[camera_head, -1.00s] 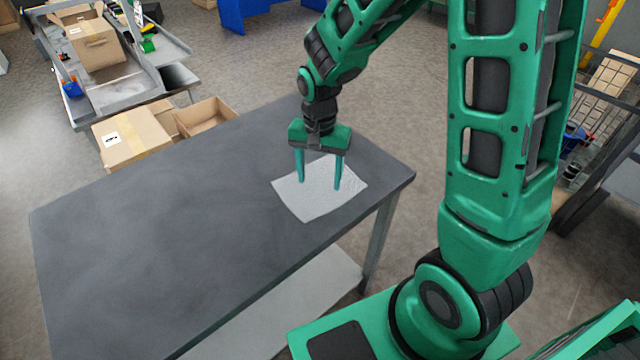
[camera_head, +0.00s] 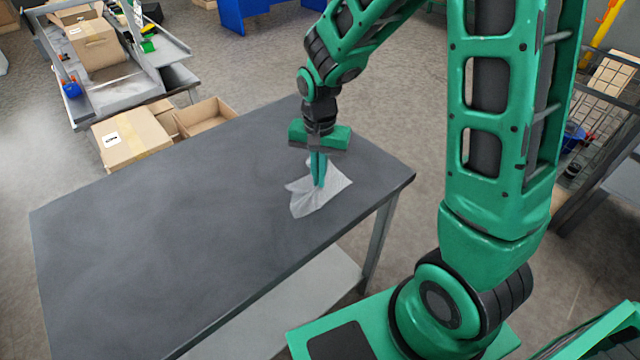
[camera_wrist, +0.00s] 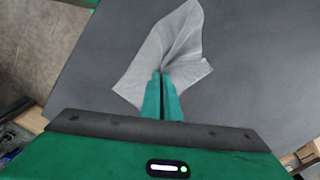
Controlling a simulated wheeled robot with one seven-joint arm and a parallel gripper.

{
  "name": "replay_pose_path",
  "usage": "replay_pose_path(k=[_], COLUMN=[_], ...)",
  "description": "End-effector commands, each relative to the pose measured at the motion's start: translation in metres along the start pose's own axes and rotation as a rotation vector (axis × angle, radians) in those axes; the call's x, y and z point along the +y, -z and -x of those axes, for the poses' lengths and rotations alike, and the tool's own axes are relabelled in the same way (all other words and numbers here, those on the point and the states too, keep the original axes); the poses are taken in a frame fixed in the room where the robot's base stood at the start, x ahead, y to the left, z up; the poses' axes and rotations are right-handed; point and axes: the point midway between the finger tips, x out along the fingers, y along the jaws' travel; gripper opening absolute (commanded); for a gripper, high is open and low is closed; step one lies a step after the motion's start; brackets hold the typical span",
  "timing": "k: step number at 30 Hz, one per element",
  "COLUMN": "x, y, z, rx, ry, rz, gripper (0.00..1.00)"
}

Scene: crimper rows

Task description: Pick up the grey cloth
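The grey cloth (camera_head: 309,203) lies on the dark table (camera_head: 180,220) near its right end, bunched up around my fingertips. My gripper (camera_head: 318,183) points down, and its two fingers are close together with cloth pinched between them. In the wrist view the cloth (camera_wrist: 178,40) gathers into folds that run to the fingertips (camera_wrist: 160,78). Its outer parts spread out on both sides and still appear to rest on the table.
The rest of the tabletop is bare. Cardboard boxes (camera_head: 130,140) stand beyond its far left edge. A grey workstation (camera_head: 120,90) with another box is farther back. A wire cage cart (camera_head: 605,110) is at the right.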

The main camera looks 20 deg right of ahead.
Motion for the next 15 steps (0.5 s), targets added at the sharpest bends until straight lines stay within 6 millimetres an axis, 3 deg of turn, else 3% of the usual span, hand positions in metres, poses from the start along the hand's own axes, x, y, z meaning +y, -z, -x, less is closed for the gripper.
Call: replay_pose_path(k=[5,15], x=[-0.001,-0.001], y=[0.001,0.001], z=[0.017,0.076], rx=[0.003,0.004], ry=[0.003,0.004], rz=[0.000,0.000], gripper=[0.00,0.00])
